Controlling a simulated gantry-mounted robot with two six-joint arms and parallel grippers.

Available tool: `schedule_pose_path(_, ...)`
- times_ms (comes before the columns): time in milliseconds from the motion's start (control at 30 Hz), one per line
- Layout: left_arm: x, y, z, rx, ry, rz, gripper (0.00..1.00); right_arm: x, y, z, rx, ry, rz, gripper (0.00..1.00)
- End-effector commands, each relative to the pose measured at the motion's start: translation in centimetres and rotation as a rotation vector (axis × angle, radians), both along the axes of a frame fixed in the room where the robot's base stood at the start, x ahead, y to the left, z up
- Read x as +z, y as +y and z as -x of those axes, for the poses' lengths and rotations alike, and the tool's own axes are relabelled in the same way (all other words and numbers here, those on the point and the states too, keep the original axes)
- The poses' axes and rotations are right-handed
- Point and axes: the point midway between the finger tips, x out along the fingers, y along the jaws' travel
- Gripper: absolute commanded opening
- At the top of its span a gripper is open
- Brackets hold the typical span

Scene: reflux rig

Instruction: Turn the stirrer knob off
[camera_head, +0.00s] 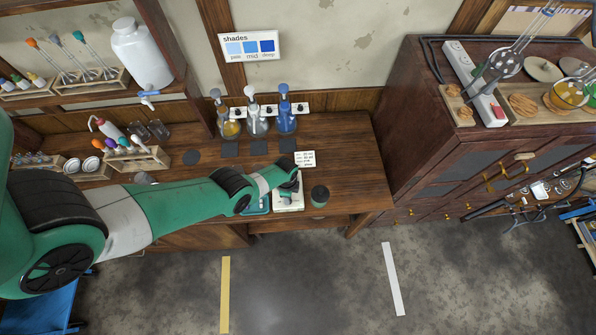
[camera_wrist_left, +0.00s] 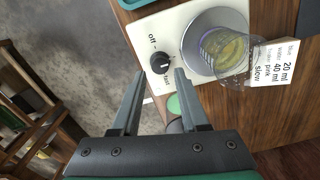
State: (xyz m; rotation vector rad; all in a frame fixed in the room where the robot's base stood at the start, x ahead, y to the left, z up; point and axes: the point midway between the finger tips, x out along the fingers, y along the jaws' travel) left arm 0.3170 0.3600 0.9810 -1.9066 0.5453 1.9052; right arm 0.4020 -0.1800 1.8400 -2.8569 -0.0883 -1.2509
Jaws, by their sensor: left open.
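The stirrer (camera_wrist_left: 171,29) is a white unit with a round grey plate; in the head view it stands near the table's front edge (camera_head: 290,206). Its black knob (camera_wrist_left: 160,63) is on the white face, between the printed words "off" and "fast". I cannot tell its setting for sure. A glass vessel with yellowish liquid (camera_wrist_left: 224,47) stands on the plate. My left gripper (camera_wrist_left: 160,71) is open, its two fingertips apart on either side of the knob in the picture; whether they touch it I cannot tell. In the head view the left gripper (camera_head: 290,184) is over the stirrer. My right gripper is not in view.
A recipe card (camera_wrist_left: 272,62) stands beside the stirrer. A dark green-topped jar (camera_head: 319,196) is just right of it. Several dispenser bottles (camera_head: 257,120) stand at the back by the wall. A test-tube rack (camera_head: 137,160) is to the left. The right part of the table is clear.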

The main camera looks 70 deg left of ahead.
Motion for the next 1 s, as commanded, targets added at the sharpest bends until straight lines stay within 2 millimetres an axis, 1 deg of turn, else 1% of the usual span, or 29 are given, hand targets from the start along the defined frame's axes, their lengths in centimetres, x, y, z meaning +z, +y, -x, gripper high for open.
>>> schedule_pose_path(33,-1.8,0.0,0.0,0.001,0.000,0.000,0.44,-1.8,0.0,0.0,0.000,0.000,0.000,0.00)
schedule_pose_path(100,-2.6,0.1,0.1,0.002,0.000,0.000,0.44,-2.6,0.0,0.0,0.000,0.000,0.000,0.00)
schedule_pose_path(200,-3.4,0.1,0.1,0.002,0.000,0.000,0.44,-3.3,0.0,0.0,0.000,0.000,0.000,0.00)
schedule_pose_path(567,-3.4,0.1,0.1,0.002,0.000,0.000,0.44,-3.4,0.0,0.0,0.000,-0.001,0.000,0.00)
schedule_pose_path(600,-3.4,0.1,0.1,0.002,0.000,0.000,0.37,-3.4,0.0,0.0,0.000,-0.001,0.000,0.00)
schedule_pose_path(667,-3.4,0.1,0.1,0.002,0.000,0.000,0.26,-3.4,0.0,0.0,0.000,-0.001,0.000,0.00)
schedule_pose_path(800,-3.4,0.1,0.1,0.002,0.000,0.000,0.01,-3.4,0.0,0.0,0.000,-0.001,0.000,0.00)
schedule_pose_path(1000,-3.4,0.1,0.1,0.003,0.000,0.000,0.00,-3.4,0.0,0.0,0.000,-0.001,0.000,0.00)
